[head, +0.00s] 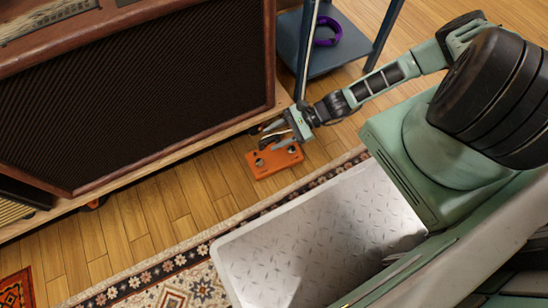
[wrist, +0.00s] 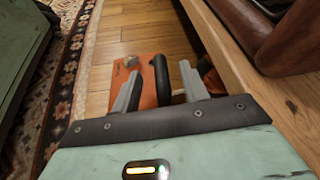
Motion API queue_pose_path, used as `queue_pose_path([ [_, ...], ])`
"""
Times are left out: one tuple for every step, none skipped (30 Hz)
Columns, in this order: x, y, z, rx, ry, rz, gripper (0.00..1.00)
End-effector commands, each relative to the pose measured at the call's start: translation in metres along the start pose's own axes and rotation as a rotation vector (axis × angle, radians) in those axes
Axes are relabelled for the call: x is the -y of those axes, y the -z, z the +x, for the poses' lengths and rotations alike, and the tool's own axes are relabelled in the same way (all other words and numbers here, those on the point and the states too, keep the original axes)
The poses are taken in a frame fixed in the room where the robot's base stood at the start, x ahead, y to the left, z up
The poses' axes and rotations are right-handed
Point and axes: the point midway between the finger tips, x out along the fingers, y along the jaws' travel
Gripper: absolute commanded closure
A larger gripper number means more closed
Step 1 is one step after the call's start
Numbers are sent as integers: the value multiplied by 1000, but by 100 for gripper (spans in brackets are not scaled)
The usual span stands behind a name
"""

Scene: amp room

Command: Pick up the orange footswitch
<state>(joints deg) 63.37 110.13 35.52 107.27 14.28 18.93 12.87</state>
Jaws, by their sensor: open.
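The orange footswitch (head: 273,159) lies flat on the wooden floor, in front of the amp's low platform. It has round dark switches on top. My gripper (head: 278,140) is low over its far edge, with its fingers open. In the wrist view, the footswitch (wrist: 146,76) shows beyond and partly between the grey fingers of my gripper (wrist: 159,76), more toward the left finger. The left finger hides part of the footswitch. I cannot tell whether the fingers touch it.
A large brown amp (head: 150,85) on a wooden platform (head: 150,172) stands close beside my gripper. A blue stand (head: 335,50) holds a purple coil (head: 327,31) behind. A patterned rug (head: 130,283) lies in front, with open wooden floor (head: 150,225) between.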

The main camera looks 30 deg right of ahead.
Motion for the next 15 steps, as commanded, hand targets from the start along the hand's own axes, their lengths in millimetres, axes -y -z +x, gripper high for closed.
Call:
queue_pose_path([
  [-1, 4, 10, 4, -1, -1, 56],
  [-1, 4, 14, 2, -2, -1, 56],
  [-1, 3, 17, 2, -2, -1, 56],
  [-1, 3, 20, 2, -2, -1, 56],
  [-1, 2, 21, 1, -1, -1, 56],
  [0, 2, 22, 0, 0, -1, 56],
  [0, 1, 23, 0, 0, -1, 56],
  [0, 1, 23, 0, 0, -1, 56],
  [0, 0, 23, 0, 0, -1, 56],
  [0, 0, 23, 0, 0, -1, 56],
  [0, 0, 23, 0, 0, -1, 56],
  [0, 0, 23, 0, 0, -1, 56],
  [0, 0, 23, 0, 0, -1, 56],
  [0, 0, 22, 0, 0, -1, 62],
  [0, 0, 22, 0, 0, -1, 73],
])
